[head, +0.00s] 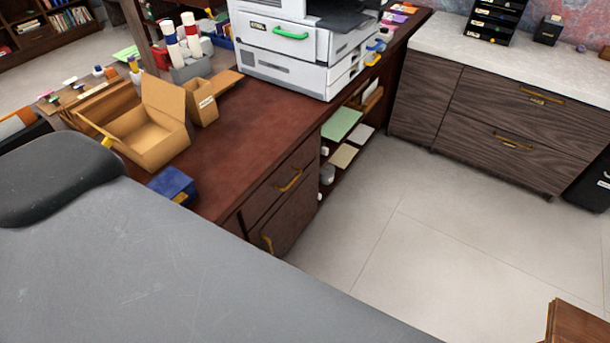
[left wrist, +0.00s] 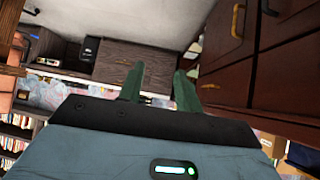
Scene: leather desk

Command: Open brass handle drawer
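The dark reddish-brown desk has an upper drawer (head: 275,195) with a brass handle (head: 290,180) in the head view. Its front looks flush, so it appears closed. A lower front carries another brass handle (head: 267,243). In the left wrist view, brass handles (left wrist: 208,86) and (left wrist: 236,20) show on dark wooden fronts at the right. My left gripper (left wrist: 158,88) has two green fingers spread apart with nothing between them. The nearer handle appears just right of the right-hand finger; I cannot tell the distance. Neither gripper shows in the head view; my right gripper is not visible.
A cardboard box (head: 150,125), a blue box (head: 172,185) and a white printer (head: 290,45) stand on the desk. Open shelves (head: 340,150) hold papers beside the drawers. A dark wood cabinet (head: 500,115) with brass handles stands at right. The tiled floor (head: 420,230) between is clear.

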